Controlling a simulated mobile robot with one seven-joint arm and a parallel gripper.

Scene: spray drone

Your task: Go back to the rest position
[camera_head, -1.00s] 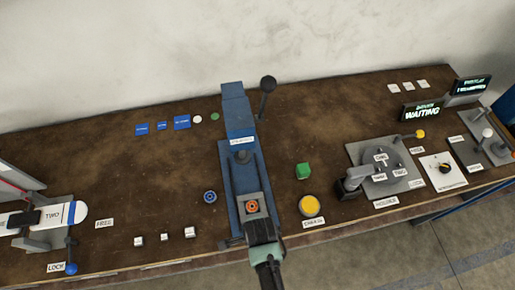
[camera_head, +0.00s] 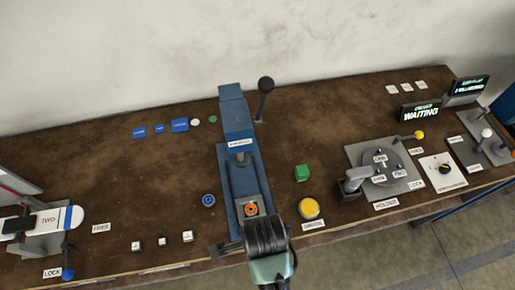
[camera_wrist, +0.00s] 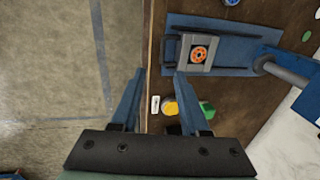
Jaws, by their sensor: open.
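My gripper (camera_head: 265,235) is at the table's front edge, just in front of the blue press-like fixture (camera_head: 238,175). In the wrist view its two blue fingers (camera_wrist: 159,73) are spread apart with nothing between them. They point over the table edge, with floor on one side and the fixture on the other. An orange ring-shaped part (camera_head: 250,209) sits in the fixture's grey seat, apart from the fingers. It also shows in the wrist view (camera_wrist: 200,53).
A dark-knobbed lever (camera_head: 265,85) rises behind. A grey holder (camera_head: 380,165) stands farther right. Open floor (camera_wrist: 60,90) lies before the table.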

